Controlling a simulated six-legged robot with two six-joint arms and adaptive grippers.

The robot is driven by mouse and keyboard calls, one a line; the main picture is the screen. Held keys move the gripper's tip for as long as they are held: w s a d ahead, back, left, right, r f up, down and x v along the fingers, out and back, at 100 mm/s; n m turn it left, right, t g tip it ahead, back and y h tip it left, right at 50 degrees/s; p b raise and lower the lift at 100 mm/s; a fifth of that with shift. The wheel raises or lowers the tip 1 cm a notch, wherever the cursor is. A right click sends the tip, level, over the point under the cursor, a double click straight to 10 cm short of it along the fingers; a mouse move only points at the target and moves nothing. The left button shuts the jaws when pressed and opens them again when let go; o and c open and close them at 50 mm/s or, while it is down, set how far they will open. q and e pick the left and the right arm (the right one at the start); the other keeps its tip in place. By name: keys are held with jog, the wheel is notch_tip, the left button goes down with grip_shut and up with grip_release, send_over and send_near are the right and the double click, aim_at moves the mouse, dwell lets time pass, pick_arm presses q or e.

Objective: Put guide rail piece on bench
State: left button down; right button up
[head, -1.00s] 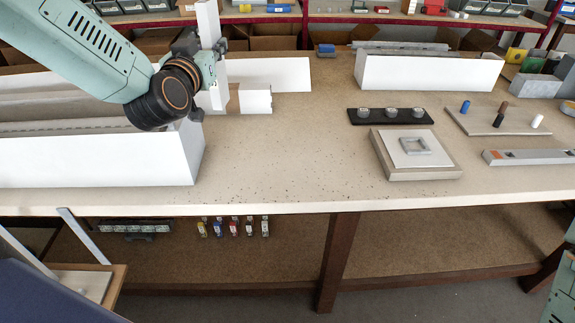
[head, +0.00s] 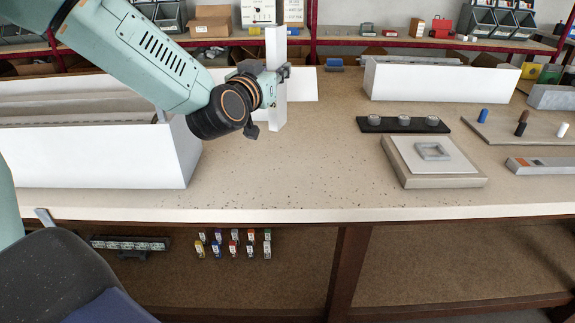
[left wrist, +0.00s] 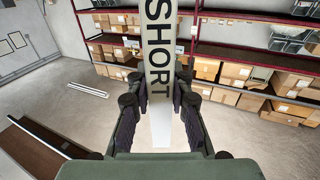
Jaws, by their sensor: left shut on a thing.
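A white upright bar (head: 276,62), likely the guide rail piece, is in my left gripper (head: 266,98). The gripper is shut on it above the left middle of the bench (head: 290,160). The bar stands nearly vertical, and its lower end looks above or close to the bench top; I cannot tell whether it touches. In the left wrist view the bar (left wrist: 159,50) runs between the two fingers and carries the black word "SHORT". My right gripper is not in view.
A long white open box (head: 95,158) stands at the left. Another white box (head: 440,83) is at the back right. A black strip with three round parts (head: 404,125), a square stack (head: 432,172) and a peg board (head: 500,130) lie on the right. The middle front is clear.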

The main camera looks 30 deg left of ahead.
aim_at(273, 119)
pick_arm(q)
notch_tip(273, 119, down, 7)
jog(key=shift+r+b, duration=0.2)
jog(key=shift+b, duration=0.8)
jog(key=f, duration=0.1)
jog(key=f+b, duration=0.1)
jog(key=shift+s+a+f, duration=0.1)
jog(key=shift+s+f, duration=0.2)
jog(key=shift+f, duration=0.1)
jog(key=shift+w+f, duration=0.1)
jog(key=shift+f, duration=0.1)
jog(key=shift+w, duration=0.2)
jog(key=shift+s+f, duration=0.15)
jog(key=shift+s, duration=0.05)
jog(key=c, duration=1.5)
grip_release()
jog(key=o, duration=0.3)
jog(key=shift+w+f, duration=0.1)
jog(key=shift+w, duration=0.05)
